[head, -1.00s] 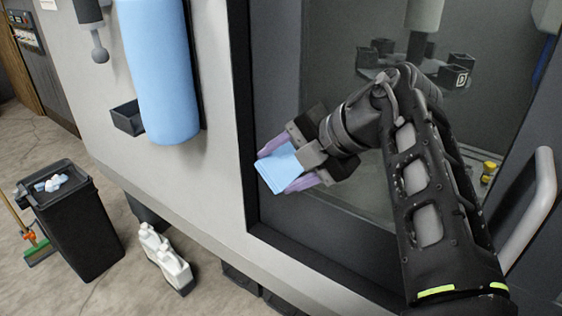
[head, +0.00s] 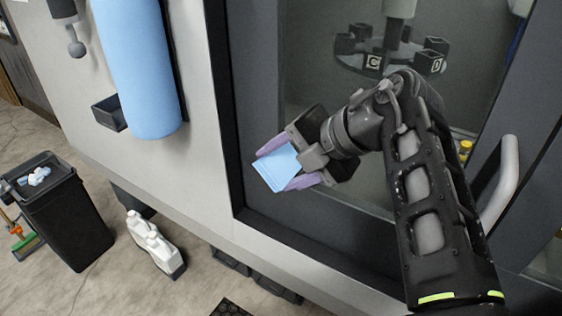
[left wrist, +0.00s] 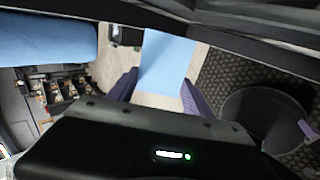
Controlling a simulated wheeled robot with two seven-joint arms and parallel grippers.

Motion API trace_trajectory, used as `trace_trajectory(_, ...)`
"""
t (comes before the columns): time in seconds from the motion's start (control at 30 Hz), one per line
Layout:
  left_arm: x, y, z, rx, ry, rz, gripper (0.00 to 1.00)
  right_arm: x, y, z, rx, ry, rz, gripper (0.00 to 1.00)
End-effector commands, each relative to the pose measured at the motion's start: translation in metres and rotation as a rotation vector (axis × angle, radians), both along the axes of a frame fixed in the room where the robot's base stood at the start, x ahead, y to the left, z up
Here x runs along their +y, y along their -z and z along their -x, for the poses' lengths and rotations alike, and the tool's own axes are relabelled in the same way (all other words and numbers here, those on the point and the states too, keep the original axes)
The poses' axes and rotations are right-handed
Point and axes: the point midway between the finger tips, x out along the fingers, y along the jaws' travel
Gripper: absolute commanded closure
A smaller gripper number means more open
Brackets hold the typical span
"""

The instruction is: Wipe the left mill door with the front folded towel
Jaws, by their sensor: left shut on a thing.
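A light blue folded towel (head: 276,168) is between the purple fingers of my left gripper (head: 284,167), which is shut on it. The towel also shows in the left wrist view (left wrist: 165,62), sticking out past the fingers. In the head view the gripper and towel are in front of the lower left part of the mill door (head: 340,195), a dark frame around a large window. I cannot tell whether the towel touches the door. My left arm hides part of the window and frame. My right gripper is not in view.
A grey door handle (head: 500,185) is right of my arm. A large blue cylinder (head: 140,70) hangs on the pale machine wall. A black bin (head: 60,215) and white bottles (head: 152,243) stand on the floor at the left. Through the window a tool carousel (head: 390,55) shows.

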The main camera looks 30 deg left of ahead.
Motion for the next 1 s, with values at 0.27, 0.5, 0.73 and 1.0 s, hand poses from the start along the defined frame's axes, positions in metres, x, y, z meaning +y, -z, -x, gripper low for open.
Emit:
trace_trajectory(0.27,-0.020,-0.005,0.001,0.002,0.004,0.001,0.78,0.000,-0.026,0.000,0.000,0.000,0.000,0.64)
trace_trajectory(0.5,-0.035,-0.001,0.001,0.001,0.003,0.002,0.78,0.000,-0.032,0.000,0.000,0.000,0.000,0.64)
trace_trajectory(0.73,-0.035,0.000,0.001,-0.001,0.001,0.000,0.78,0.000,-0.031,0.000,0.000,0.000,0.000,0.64)
trace_trajectory(1.0,-0.027,0.003,0.002,0.000,0.000,0.000,0.78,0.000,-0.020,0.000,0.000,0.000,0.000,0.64)
